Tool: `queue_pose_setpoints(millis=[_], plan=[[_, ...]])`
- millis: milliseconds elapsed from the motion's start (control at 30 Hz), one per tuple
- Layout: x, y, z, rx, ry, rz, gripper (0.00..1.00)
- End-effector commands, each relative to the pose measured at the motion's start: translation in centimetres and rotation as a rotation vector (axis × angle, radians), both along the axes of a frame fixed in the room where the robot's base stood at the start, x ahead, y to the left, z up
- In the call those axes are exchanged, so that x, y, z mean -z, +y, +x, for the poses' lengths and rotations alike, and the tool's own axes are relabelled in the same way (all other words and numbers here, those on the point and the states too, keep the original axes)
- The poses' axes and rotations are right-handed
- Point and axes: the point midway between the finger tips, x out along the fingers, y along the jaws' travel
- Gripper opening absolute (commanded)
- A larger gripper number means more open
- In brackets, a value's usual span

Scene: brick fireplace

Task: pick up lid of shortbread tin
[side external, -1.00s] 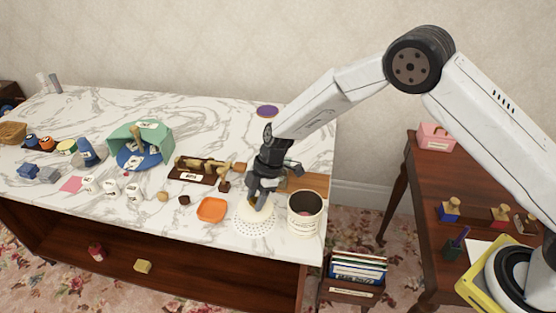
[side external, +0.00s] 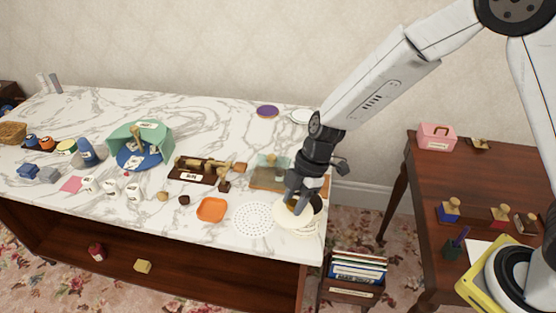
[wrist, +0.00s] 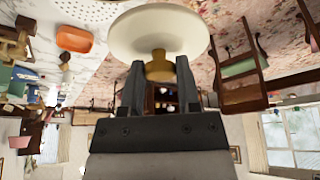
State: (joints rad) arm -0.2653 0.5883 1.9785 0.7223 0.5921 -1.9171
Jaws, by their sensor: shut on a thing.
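The lid (side external: 283,220) is a round cream disc with a gold-brown knob. My gripper (side external: 298,204) is shut on the knob and holds the lid up from above. In the wrist view the lid (wrist: 160,30) fills the top middle, with its knob between the two fingertips (wrist: 159,68). The cream tin (side external: 309,232) stands near the front right corner of the table, mostly hidden behind the lid and gripper. I cannot tell whether the lid touches its rim.
A white perforated doily (side external: 254,219) lies bare to the left of the tin. Left of it is an orange dish (side external: 211,209). The table's right edge is close, with a file box (side external: 355,275) below.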

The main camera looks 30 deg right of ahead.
Motion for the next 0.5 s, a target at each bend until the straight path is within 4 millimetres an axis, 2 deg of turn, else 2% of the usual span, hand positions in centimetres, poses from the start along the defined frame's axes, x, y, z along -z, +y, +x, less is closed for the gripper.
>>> queue_pose_setpoints(millis=[500], plan=[[-0.27, -0.2, -0.56, 0.0, -0.001, 0.0, 0.0]])
